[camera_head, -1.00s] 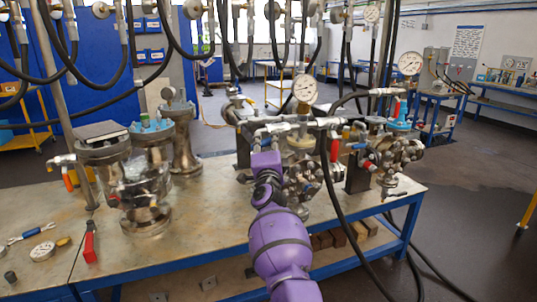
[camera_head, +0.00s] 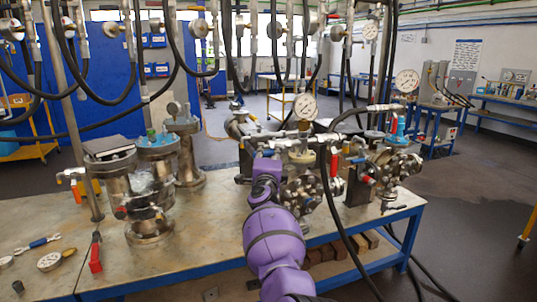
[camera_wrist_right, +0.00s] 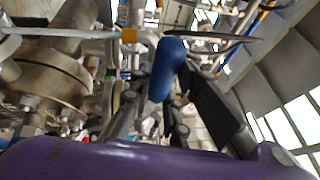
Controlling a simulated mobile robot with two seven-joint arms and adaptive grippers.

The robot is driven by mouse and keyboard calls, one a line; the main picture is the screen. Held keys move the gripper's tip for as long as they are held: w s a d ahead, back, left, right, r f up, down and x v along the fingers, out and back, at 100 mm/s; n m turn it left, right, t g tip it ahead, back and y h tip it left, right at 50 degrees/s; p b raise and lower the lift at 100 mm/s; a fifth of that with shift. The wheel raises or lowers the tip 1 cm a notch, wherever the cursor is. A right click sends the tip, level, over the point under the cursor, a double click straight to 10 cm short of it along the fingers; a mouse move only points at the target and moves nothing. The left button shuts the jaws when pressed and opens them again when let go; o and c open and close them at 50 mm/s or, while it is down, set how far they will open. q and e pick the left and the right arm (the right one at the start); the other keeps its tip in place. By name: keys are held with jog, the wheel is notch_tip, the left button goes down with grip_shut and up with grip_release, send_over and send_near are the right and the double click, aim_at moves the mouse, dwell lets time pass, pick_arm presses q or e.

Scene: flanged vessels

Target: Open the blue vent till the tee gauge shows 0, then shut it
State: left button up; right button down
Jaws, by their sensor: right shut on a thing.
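The blue vent handle (camera_wrist_right: 167,70) shows in the wrist view, upright between the dark fingers of my right gripper. My right gripper (camera_head: 268,162) is shut on this handle at the front left of the middle vessel's fittings. In the head view the purple arm and gripper largely hide the handle. The round white tee gauge (camera_head: 303,107) stands on the pipe tee just above and to the right of the gripper. Its needle is too small to read. My left gripper is not in view.
Flanged vessels (camera_head: 150,205) stand on the left of the metal bench (camera_head: 205,240). A red-handled valve (camera_head: 335,163) and black hose are close to the right of my gripper. Another gauge (camera_head: 407,80) stands farther right. Hoses hang along the top.

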jog(key=c, duration=1.6)
grip_release()
jog(key=shift+c, duration=0.2)
jog(key=shift+s, duration=0.1)
jog(key=shift+s+a, duration=0.1)
jog(key=shift+s, duration=0.1)
jog(key=v, duration=0.7)
jog(key=shift+w, duration=0.1)
